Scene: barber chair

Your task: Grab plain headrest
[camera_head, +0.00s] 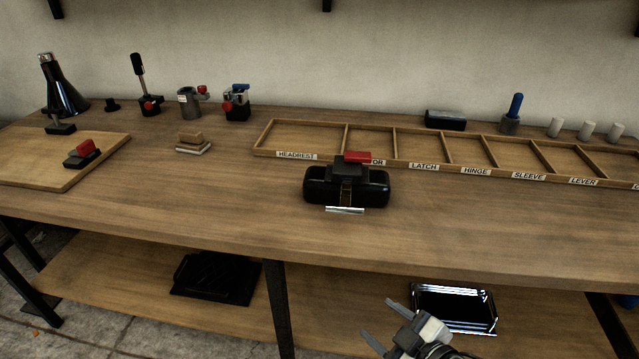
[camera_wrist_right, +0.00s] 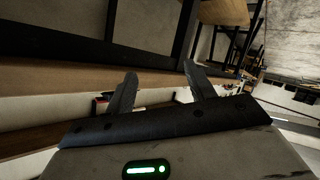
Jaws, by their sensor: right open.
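A plain black padded block (camera_head: 445,120), which looks like a headrest, lies at the back of the bench behind the compartment tray (camera_head: 270,137). A second black headrest-like cushion (camera_head: 374,188) lies at the front middle, with a brown band and a red-topped dark piece (camera_head: 357,158) on it. The tray's leftmost compartment, labelled HEADREST, is empty. My right gripper (camera_head: 378,321) is open and empty, low in front of the bench and below its top. Its two separated fingers also show in the right wrist view (camera_wrist_right: 158,75). My left gripper is out of view.
The bench top (camera_head: 180,215) is clear at the front left. A board (camera_head: 30,160) with a red-topped piece lies at left. Several clamps and a dark bottle (camera_head: 62,90) stand behind. The lower shelf holds a black tray (camera_head: 215,277) and a shiny tray (camera_head: 453,308).

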